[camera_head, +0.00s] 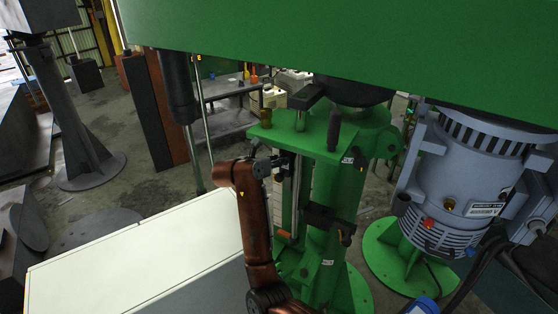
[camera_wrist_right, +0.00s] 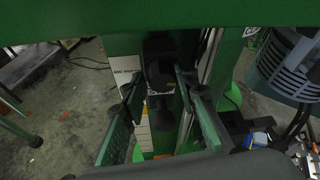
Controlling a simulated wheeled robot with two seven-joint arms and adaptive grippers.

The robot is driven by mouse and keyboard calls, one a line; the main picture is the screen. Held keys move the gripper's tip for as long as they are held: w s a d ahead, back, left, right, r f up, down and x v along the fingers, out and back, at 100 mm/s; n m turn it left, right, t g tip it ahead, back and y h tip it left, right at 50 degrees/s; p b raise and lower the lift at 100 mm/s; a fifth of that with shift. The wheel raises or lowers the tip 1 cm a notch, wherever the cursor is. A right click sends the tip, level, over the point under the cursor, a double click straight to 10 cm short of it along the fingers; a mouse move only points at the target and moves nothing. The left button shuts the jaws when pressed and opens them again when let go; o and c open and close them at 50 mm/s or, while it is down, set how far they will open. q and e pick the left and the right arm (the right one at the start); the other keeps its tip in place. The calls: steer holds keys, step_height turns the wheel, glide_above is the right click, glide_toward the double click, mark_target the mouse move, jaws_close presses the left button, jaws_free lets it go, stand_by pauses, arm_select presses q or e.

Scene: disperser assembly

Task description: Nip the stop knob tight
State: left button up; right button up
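My right gripper (camera_head: 270,165) is at the left side of the green disperser column (camera_head: 325,190), close to its upright metal rod (camera_head: 297,190). In the right wrist view its two fingers (camera_wrist_right: 160,110) stand apart with a gap between them. A dark block (camera_wrist_right: 160,65) shows beyond this gap; I see nothing gripped. In the head view a black clamp (camera_head: 320,215) with a small dark knob (camera_head: 345,236) sits lower on the column. I cannot tell for certain which part is the stop knob. My left gripper is not in view.
A large green housing (camera_head: 350,40) overhangs the column. A grey-blue motor (camera_head: 465,185) stands at the right. A white-topped cabinet (camera_head: 140,260) fills the lower left.

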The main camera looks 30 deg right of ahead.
steer(key=shift+s+r, duration=0.1)
steer(key=shift+s, duration=0.1)
steer(key=c, duration=0.3)
steer(key=shift+w, duration=0.1)
jaws_close()
steer(key=shift+b, duration=0.5)
steer(key=m+t+b, duration=0.1)
steer(key=m+b, duration=0.1)
steer(key=b, duration=0.1)
steer(key=m+t+y+b, duration=0.1)
steer(key=b, duration=0.3)
steer(key=m+t+b, duration=0.1)
steer(key=m+b, duration=0.1)
steer(key=b, duration=0.2)
steer(key=shift+s+d+f+m+t+y, duration=0.1)
steer(key=shift+s+f+m+t+y, duration=0.1)
steer(key=shift+f+m+t+y, duration=0.15)
arm_select(q)
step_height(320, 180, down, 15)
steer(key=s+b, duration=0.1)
steer(key=b, duration=0.2)
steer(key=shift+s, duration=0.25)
arm_select(e)
steer(key=shift+s+r+m+t, duration=0.1)
steer(key=shift+r+m+t, duration=0.25)
steer(key=shift+m, duration=0.3)
steer(key=o, duration=0.8)
jaws_free()
